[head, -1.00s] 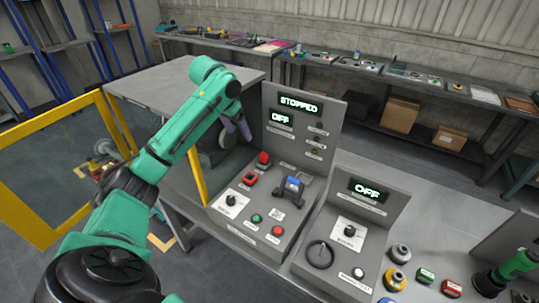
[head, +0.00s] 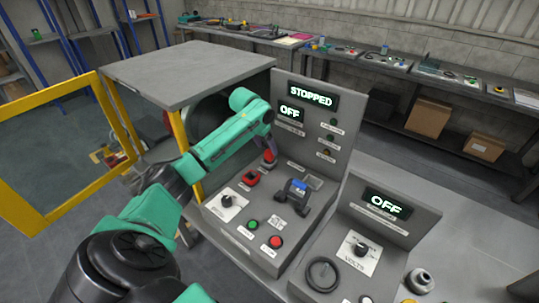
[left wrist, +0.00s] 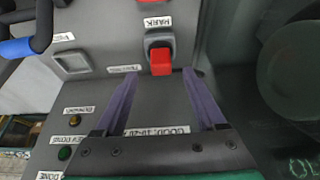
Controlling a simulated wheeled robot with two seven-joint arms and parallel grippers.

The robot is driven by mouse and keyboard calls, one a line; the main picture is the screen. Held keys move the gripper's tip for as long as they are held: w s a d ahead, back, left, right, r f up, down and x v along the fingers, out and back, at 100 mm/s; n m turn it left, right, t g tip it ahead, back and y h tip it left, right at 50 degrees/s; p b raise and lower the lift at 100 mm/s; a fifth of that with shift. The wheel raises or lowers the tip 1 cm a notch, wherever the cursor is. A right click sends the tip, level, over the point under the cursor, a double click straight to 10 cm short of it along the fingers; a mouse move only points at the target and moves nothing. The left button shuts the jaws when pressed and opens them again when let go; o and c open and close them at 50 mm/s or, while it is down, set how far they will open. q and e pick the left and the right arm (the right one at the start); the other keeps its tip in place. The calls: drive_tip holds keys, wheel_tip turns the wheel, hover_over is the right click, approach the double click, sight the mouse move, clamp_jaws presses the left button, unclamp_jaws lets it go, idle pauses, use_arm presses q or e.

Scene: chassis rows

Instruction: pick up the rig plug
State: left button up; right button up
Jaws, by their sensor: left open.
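A red plug-like piece (left wrist: 161,61) sits in a grey holder by a PARK label in the left wrist view; I take it as the rig plug. In the head view a red piece (head: 269,157) shows beside my left gripper, at the back of the console, partly covered by it. My left gripper (left wrist: 160,74) is open, its two purple fingers pointing at the red piece, which lies between and just beyond the tips. In the head view the gripper (head: 268,143) hangs before the upright STOPPED panel. I cannot tell whether it touches. My right gripper is not in view.
The console (head: 240,232) carries a blue-topped black handle (head: 297,189), a red switch (head: 250,178), a knob and buttons. A second panel marked OFF (head: 386,203) stands to the right. A grey cabinet (head: 185,72) and yellow frame (head: 118,120) stand left.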

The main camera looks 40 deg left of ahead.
sight(269, 151)
use_arm(q)
drive_tip(key=p+x, duration=0.1)
drive_tip(key=x, duration=0.3)
drive_tip(key=shift+w, duration=0.2)
drive_tip(key=shift+w+a+f, duration=0.1)
drive_tip(key=shift+w+f, duration=0.15)
drive_tip(key=shift+f, duration=0.15)
drive_tip(key=shift+s, duration=0.1)
clamp_jaws()
drive_tip(key=shift+r, duration=0.1)
